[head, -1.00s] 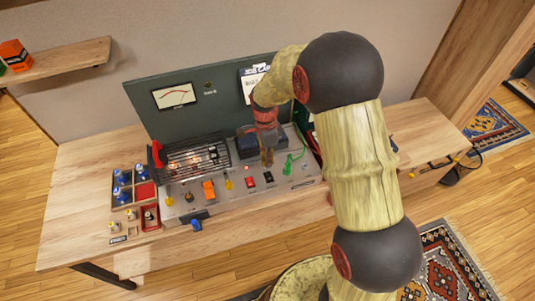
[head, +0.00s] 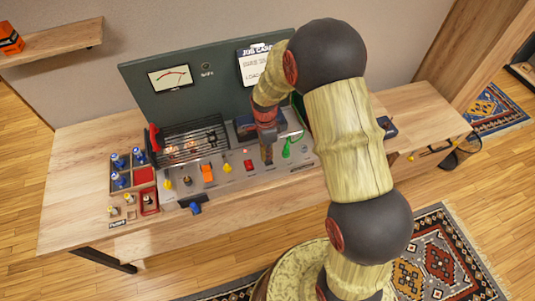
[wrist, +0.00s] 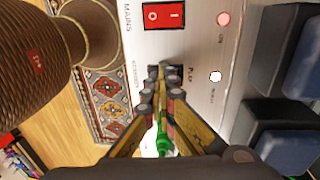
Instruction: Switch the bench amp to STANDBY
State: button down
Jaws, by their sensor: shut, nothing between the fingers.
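The bench amp's panel (head: 227,177) lies on the workbench. Its red MAINS rocker (head: 249,165) is left of my gripper (head: 267,158) and shows clearly in the wrist view (wrist: 163,15). A black rocker (wrist: 155,71) labelled PLAY on one side, with a partly legible label on the other, sits right at my fingertips. My gripper (wrist: 160,88) is shut and empty, pointing down over this rocker and hiding most of it. I cannot tell whether it touches or which way the rocker is tipped. A red lamp (wrist: 223,18) marked ON and a white lamp (wrist: 216,76) are beside the switches.
A green clip or lead (head: 287,148) is close to the right of my gripper. A wire cage (head: 190,140) stands at the panel's left.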

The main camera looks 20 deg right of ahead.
jog(key=shift+s+p, duration=0.35)
jog(key=shift+s, duration=0.05)
jog(key=shift+s+f, duration=0.1)
jog(key=shift+f, duration=0.25)
jog(key=shift+w, duration=0.75)
jog(key=shift+r, duration=0.1)
jog(key=shift+w+r, duration=0.1)
jog(key=shift+r, duration=0.15)
notch_tip(320, 180, up, 14)
jog(key=s+p, duration=0.2)
jog(key=p, duration=0.2)
